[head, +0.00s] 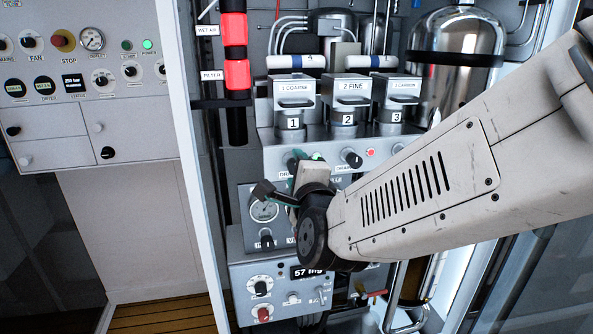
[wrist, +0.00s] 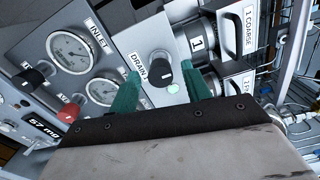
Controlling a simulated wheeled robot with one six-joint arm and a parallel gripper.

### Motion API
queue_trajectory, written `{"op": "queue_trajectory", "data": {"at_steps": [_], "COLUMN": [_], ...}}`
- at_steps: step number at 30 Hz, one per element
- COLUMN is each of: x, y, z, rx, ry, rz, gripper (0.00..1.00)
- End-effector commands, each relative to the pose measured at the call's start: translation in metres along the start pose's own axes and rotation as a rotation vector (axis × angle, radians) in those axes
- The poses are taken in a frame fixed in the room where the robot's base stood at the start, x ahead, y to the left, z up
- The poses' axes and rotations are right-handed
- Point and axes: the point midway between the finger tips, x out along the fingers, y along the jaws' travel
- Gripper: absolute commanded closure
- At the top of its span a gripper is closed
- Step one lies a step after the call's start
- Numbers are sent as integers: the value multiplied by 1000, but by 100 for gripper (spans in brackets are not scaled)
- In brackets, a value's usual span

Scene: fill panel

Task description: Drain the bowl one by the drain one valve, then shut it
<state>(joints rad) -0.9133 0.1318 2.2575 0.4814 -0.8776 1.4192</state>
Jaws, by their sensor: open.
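The drain one valve (wrist: 160,64) is a dark round knob with a pale pointer line, labelled DRAIN 1, in the wrist view. My gripper (wrist: 160,88) is open, with one green finger on each side of the knob's lower end. I cannot tell whether the fingers touch it. A lit green lamp (wrist: 173,88) sits just below the knob. Bowl one (head: 291,122), marked 1 under the 1 COARSE housing, is in the head view. Its number plate (wrist: 197,43) shows in the wrist view. Its liquid level cannot be made out. My arm partly hides the drain row in the head view.
A second drain knob (head: 352,158) with a red lamp (head: 370,152) is right of my gripper. The inlet gauge (wrist: 70,50), a black knob (wrist: 30,77) and a red knob (wrist: 70,113) lie left of my fingers. A display (head: 308,272) reads 57.

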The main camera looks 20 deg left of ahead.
Motion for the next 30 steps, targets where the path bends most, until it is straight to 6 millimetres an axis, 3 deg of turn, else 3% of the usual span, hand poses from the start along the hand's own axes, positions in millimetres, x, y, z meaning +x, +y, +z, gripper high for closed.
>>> {"op": "queue_trajectory", "data": {"at_steps": [12,26,30], "x": [-64,-72,-73], "y": [-1,0,24], "z": [0,-1,5], "rx": [1,-12,-143], "ry": [-1,1,-39], "rz": [-1,0,115], "gripper": [52,52,52]}}
